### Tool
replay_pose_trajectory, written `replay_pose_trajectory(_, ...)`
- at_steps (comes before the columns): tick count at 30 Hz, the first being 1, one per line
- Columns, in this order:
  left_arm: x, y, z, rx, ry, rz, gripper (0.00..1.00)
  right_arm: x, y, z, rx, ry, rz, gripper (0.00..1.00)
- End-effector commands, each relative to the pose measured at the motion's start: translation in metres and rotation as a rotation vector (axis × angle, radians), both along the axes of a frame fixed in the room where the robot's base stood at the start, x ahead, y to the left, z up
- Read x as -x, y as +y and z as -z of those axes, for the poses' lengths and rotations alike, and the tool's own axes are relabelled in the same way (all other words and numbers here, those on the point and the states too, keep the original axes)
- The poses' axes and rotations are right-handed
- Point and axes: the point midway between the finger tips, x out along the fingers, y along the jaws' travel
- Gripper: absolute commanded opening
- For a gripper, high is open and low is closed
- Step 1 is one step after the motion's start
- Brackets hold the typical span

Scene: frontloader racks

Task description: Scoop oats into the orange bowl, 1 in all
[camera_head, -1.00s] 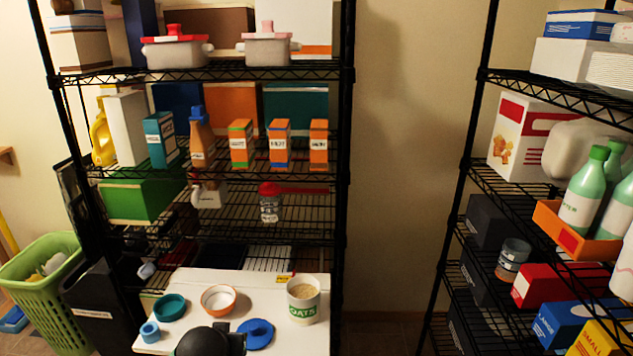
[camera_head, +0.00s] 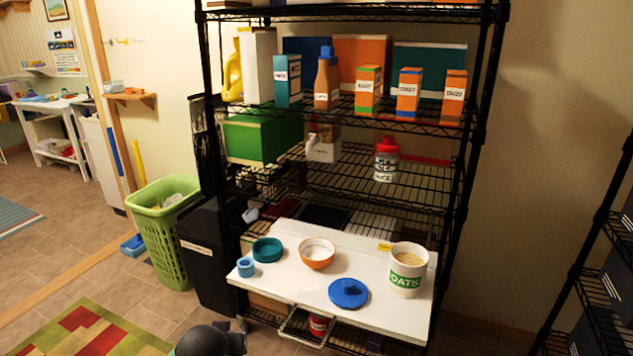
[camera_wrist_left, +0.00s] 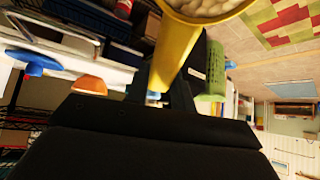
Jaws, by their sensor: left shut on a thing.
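The orange bowl (camera_head: 316,257), pale inside, stands upright on the white board. It also shows in the left wrist view (camera_wrist_left: 88,85). The open oats tub (camera_head: 407,275), white with a green label, stands at the board's right end with pale oats near its top. My left gripper (camera_wrist_left: 168,88) is shut on a yellow scoop (camera_wrist_left: 176,52) in the left wrist view. The scoop's cup, cut off by the frame's top, holds pale lumps that look like oats. The scoop is apart from the bowl and hidden in the head view. My right gripper is not in view.
A blue lid (camera_head: 348,293) lies between bowl and tub. A teal bowl (camera_head: 267,250) and a light blue cup (camera_head: 245,267) stand left of the orange bowl. Wire shelving rises behind the board (camera_head: 290,282). A green basket (camera_head: 163,230) stands on the floor at left.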

Motion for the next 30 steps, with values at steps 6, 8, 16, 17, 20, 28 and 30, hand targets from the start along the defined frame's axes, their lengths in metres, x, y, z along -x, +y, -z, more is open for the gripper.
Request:
replay_pose_trajectory(6,0.000,0.000,0.058,0.000,0.000,0.000,0.00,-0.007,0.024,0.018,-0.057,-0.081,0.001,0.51)
replay_pose_trajectory(8,0.000,0.000,0.070,0.000,0.000,0.000,0.00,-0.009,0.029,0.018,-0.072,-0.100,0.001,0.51)
replay_pose_trajectory(16,0.000,0.000,0.101,0.000,0.000,0.000,0.00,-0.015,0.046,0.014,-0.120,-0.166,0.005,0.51)
replay_pose_trajectory(17,0.000,0.000,0.102,0.000,-0.001,0.000,0.00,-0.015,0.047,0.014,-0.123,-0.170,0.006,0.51)
replay_pose_trajectory(20,0.000,0.000,0.104,0.000,0.000,0.000,0.00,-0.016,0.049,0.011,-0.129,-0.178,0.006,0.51)
replay_pose_trajectory(28,0.000,0.000,0.104,0.000,0.000,0.000,0.00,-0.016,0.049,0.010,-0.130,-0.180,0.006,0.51)
replay_pose_trajectory(30,0.000,0.000,0.104,0.000,0.000,0.000,0.00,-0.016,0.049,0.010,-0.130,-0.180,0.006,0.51)
